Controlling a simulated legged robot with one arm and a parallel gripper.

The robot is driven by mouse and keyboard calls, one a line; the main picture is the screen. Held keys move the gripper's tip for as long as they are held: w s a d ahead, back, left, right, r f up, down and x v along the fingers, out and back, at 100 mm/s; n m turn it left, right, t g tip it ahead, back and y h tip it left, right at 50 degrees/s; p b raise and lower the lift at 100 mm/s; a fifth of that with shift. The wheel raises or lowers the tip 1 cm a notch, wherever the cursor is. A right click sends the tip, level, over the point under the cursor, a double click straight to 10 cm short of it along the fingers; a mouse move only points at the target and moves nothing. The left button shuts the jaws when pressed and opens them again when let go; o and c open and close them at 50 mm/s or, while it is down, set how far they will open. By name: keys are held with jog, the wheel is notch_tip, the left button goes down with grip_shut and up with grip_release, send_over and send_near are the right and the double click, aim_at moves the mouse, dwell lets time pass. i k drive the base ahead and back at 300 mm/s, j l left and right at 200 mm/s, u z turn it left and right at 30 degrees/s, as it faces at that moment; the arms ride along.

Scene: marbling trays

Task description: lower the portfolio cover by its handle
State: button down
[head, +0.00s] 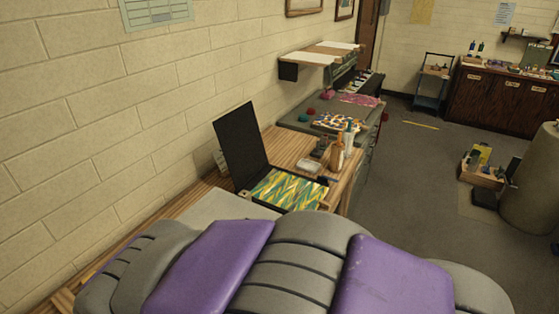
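The portfolio stands open on the wooden bench against the wall. Its black cover (240,142) is raised, nearly upright and leaning back a little toward the wall. A sheet with a green, yellow and white zigzag marbled pattern (287,190) lies at the base of the cover. I cannot make out a handle on the cover at this size. My gripper is not in view. My own grey and purple body fills the bottom of the head view and hides the near part of the bench.
Bottles (337,155) and a small white dish (309,166) stand on the bench just right of the portfolio. A grey-topped cabinet (290,121) with marbled sheets stands beyond. A crate (482,172) sits on the floor at right. The grey floor (405,200) between is open.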

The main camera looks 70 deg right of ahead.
aim_at(238, 132)
jog(key=z, duration=1.85)
jog(key=i+l+u, duration=0.3)
jog(key=l+u, duration=0.35)
jog(key=i+l+u, duration=0.15)
jog(key=l+u, duration=0.15)
jog(key=l, duration=0.25)
